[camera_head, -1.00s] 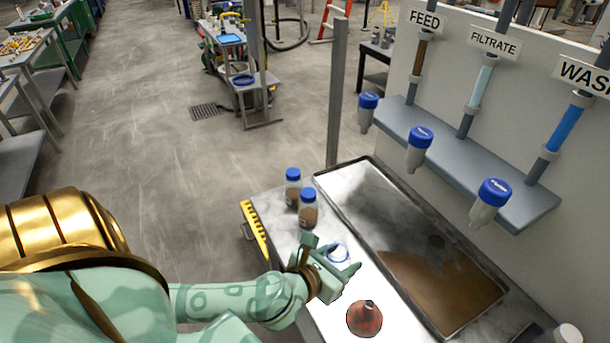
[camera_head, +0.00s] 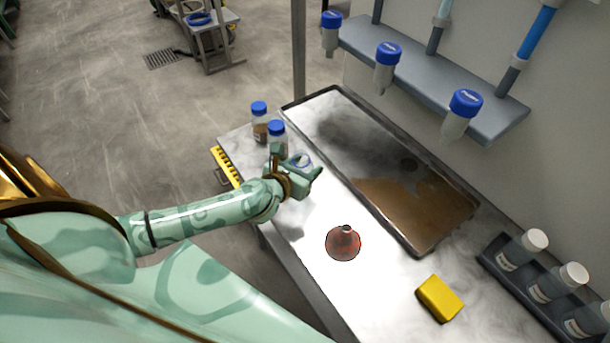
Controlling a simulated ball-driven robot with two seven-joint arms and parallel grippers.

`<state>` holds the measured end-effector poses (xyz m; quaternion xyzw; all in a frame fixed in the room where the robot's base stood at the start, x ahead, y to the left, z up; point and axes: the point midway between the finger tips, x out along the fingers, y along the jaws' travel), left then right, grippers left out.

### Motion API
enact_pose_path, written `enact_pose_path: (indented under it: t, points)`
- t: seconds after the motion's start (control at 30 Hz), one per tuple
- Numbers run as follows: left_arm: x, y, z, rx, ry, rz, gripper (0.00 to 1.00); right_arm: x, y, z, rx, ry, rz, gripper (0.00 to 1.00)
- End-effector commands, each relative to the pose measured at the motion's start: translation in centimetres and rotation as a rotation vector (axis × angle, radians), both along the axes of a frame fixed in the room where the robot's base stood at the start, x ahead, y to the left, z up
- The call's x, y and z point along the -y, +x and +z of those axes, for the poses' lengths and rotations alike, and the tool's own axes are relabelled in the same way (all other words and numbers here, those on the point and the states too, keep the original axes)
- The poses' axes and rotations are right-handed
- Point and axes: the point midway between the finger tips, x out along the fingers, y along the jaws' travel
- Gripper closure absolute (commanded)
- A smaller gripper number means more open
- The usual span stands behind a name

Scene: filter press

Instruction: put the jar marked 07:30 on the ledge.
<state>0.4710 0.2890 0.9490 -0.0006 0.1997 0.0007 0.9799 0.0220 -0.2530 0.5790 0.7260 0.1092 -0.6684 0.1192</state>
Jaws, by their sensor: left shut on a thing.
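Two jars with blue caps and brown contents stand at the table's left end, the rear jar (camera_head: 260,122) and the front jar (camera_head: 277,138). Their time marks cannot be read. The grey-blue ledge (camera_head: 412,78) runs along the wall. My right gripper is not in view.
Three blue-capped tapered containers, one at the middle (camera_head: 387,68), are at the ledge's front. A metal tray (camera_head: 330,105) with brown liquid fills the table's back. A red-brown flask-like thing (camera_head: 343,243) and a yellow block (camera_head: 439,298) stand in front of it.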

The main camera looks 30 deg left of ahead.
Motion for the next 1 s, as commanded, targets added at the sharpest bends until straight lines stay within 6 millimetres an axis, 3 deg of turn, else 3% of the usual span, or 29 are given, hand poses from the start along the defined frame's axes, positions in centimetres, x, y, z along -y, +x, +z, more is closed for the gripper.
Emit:
enact_pose_path:
  t: [0.3,0.67,0.7,0.73,1.0]
  points:
    - [-0.3,0.5,-3.9,-0.002,0.0,0.0,0.76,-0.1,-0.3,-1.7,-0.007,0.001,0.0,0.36]
    - [-0.3,0.5,-4.1,0.0,0.0,-0.001,0.76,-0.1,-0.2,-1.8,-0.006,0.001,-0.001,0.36]
    - [-0.3,0.5,-4.0,0.0,0.0,0.0,0.39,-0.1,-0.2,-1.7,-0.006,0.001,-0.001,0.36]
    - [-0.3,0.5,-3.9,0.0,0.0,0.0,0.31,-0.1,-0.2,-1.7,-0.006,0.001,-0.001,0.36]
    - [-0.3,0.5,-3.9,0.001,0.0,-0.001,0.28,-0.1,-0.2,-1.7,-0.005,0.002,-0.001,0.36]
